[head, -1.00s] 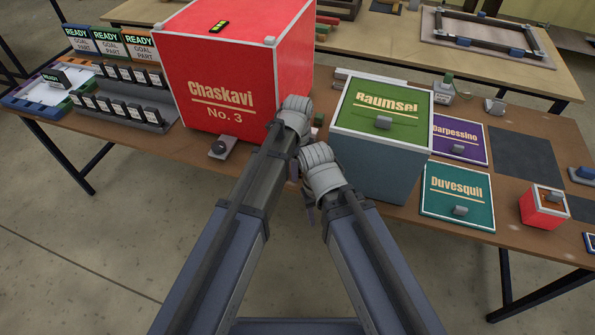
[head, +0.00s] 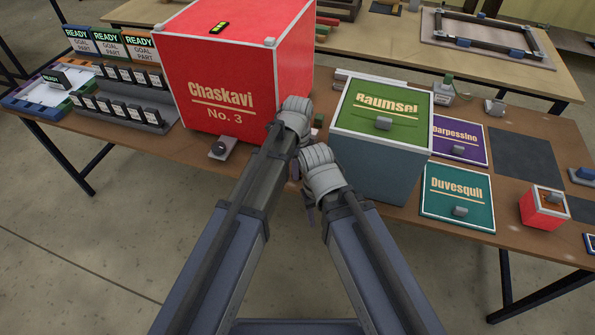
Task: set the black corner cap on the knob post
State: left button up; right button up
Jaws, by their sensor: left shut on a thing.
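My left gripper (head: 296,168) is at the end of the arm from the left, low in front of the red box's right edge. Its jaws are mostly hidden behind the wrists. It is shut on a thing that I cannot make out. My right arm's wrist is close beside it, and its jaws are hidden too. I cannot pick out the black corner cap in this view. A grey block with a round knob (head: 219,149) stands at the table's front edge, left of the grippers. I cannot tell whether it is the knob post.
A large red box (head: 215,85) stands behind my left arm. A box with a green lid (head: 386,108) stands right of the wrists. Purple (head: 462,152) and teal (head: 440,208) panels and a small red box (head: 541,208) lie further right. A rack of black blocks (head: 135,112) is left.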

pick_arm(q)
grip_shut()
jog(key=shift+r, duration=0.2)
jog(key=shift+r+p, duration=0.8)
jog(key=shift+p, duration=0.2)
jog(key=shift+o, duration=1.6)
grip_release()
grip_shut()
